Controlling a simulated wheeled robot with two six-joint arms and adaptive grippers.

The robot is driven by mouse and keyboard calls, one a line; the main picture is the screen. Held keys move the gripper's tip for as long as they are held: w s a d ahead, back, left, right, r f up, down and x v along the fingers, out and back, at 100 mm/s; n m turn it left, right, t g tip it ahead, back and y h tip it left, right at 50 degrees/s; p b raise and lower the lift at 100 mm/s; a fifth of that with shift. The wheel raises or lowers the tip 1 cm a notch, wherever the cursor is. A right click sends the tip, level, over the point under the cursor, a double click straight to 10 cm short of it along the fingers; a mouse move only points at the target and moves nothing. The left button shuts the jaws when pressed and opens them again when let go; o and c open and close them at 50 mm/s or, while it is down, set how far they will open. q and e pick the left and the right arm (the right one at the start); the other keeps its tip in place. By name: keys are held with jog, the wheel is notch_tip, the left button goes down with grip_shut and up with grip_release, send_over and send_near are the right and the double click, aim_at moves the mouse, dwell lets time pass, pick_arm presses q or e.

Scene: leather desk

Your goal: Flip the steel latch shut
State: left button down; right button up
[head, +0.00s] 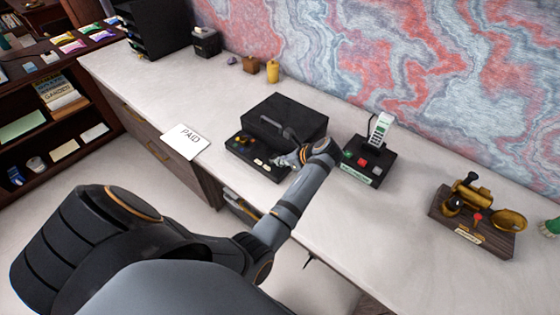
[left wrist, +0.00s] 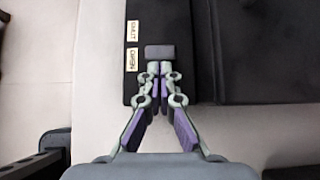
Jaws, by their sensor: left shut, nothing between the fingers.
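A black box (head: 290,112) with a handle on its lid stands on the desk, with a low front panel (head: 236,143) that bears small knobs and labels. My left gripper (head: 278,161) is shut and empty over this panel. In the left wrist view, the gripper's fingertips (left wrist: 160,72) are together beside a small grey-purple block (left wrist: 160,51) on the dark panel. The block may be the latch; I cannot tell its position or whether the fingertips touch it. My right gripper is not in view.
A black device (head: 369,162) with red and green buttons stands just right of my gripper. A brass instrument on a wooden base (head: 493,238) is farther right. The desk's front right (head: 370,230) is clear.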

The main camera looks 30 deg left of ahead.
aim_at(265, 156)
pick_arm(q)
jog(key=shift+d+r, duration=0.1)
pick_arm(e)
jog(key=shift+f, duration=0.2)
